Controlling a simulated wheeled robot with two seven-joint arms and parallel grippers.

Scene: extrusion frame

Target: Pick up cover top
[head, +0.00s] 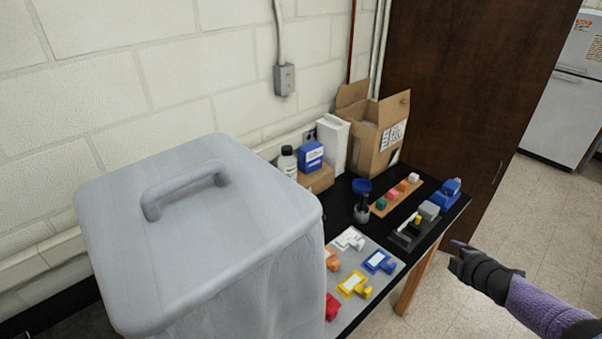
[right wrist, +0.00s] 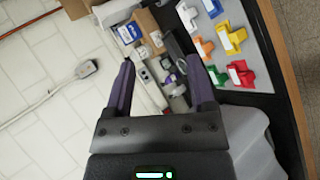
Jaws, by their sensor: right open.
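The cover (head: 200,260) is a large grey, cloudy box at the left of the head view. It stands upright, and a raised bar handle (head: 185,188) sits on its flat top. Part of a grey surface, which looks like the cover (right wrist: 250,135), shows at the lower right of the right wrist view. My right gripper (head: 462,258) is at the right of the head view, well apart from the cover and off the table's right edge. In the right wrist view its two purple fingers (right wrist: 159,62) are spread with nothing between them. My left gripper is not in view.
A black table (head: 345,205) holds a grey board (head: 385,290) with several coloured pieces, a wooden strip of blocks (head: 396,194), a cardboard box (head: 378,130), a white bottle (head: 288,162) and a blue box (head: 310,155). A brick wall stands behind. Floor is clear at right.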

